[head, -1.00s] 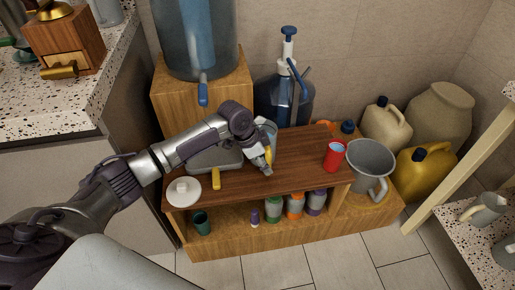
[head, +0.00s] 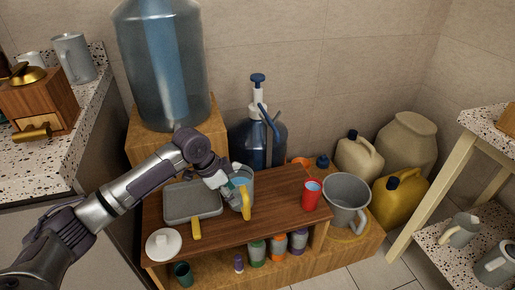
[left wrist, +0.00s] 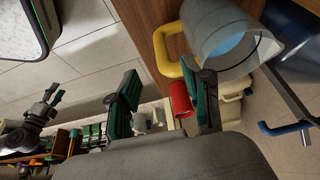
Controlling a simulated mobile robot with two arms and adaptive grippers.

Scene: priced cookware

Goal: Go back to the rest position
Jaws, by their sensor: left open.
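My left gripper (head: 228,184) is beside a grey pot with a yellow handle (head: 246,205), at its left side, over the wooden shelf top (head: 262,222). In the left wrist view my left gripper (left wrist: 166,102) has its green-padded fingers wide apart, with nothing held between them. The pot (left wrist: 222,38) shows at upper right there, close to one finger; whether they touch I cannot tell. My right gripper (left wrist: 50,97) shows small at the left of the left wrist view, its fingertips seeming apart and empty.
On the shelf top are a grey square pan (head: 190,201), a white lid (head: 163,244) and a red cup (head: 312,194). A grey pitcher (head: 345,200) stands to the right. A water jug (head: 163,70) stands behind my arm. Several bottles are on the lower shelf.

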